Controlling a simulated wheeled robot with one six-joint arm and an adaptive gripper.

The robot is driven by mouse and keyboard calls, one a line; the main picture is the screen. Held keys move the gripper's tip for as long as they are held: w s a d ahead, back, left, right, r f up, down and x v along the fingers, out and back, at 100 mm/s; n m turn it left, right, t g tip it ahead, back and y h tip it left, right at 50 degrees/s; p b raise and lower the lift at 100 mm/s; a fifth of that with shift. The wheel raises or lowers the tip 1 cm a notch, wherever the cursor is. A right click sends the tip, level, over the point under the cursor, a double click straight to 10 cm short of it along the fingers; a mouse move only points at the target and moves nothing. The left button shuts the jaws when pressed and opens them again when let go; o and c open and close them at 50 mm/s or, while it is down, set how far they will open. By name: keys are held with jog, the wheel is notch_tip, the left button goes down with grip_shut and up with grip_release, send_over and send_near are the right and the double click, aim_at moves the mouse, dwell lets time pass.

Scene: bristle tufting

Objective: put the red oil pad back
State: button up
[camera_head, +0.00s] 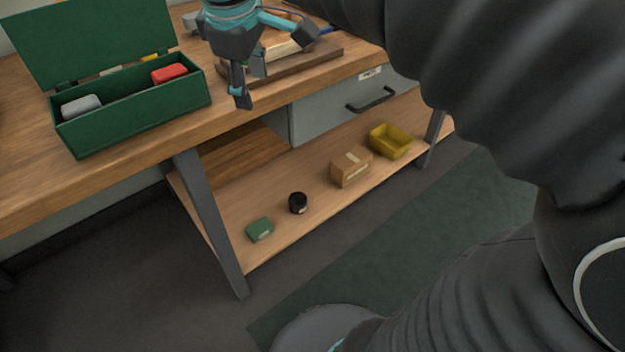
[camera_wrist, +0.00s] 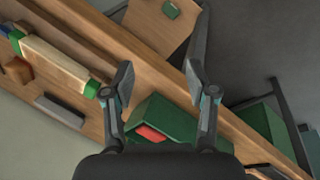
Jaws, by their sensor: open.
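The red oil pad (camera_head: 169,73) lies inside the green box (camera_head: 133,118) at its right end. The box stands on the workbench with its lid (camera_head: 92,38) raised. A grey block (camera_head: 81,106) lies at the box's left end. My gripper (camera_head: 241,92) hangs to the right of the box, near the bench's front edge, open and empty. In the wrist view the red pad (camera_wrist: 151,133) shows in the box (camera_wrist: 168,119), between my open fingers (camera_wrist: 160,82) and below their tips; part of the box is hidden by my gripper.
A wooden board (camera_head: 318,61) with items lies behind my gripper, and a grey drawer (camera_head: 335,114) is under the bench top. The lower shelf (camera_head: 270,205) holds a green box (camera_head: 260,229), a black roll (camera_head: 298,203), a carton (camera_head: 351,168) and a yellow bin (camera_head: 390,141).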

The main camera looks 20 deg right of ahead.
jog(key=s+d+f+m+t, duration=0.1)
jog(key=s+d+f+m, duration=0.1)
jog(key=s+f+m, duration=0.3)
jog(key=s+d+f+m+t+y, duration=0.1)
jog(key=s+d+f+m, duration=0.2)
jog(key=s+f, duration=0.6)
jog(key=m, duration=0.2)
jog(key=shift+s+m, duration=0.15)
jog(key=shift+m, duration=0.15)
jog(key=shift+c, duration=0.2)
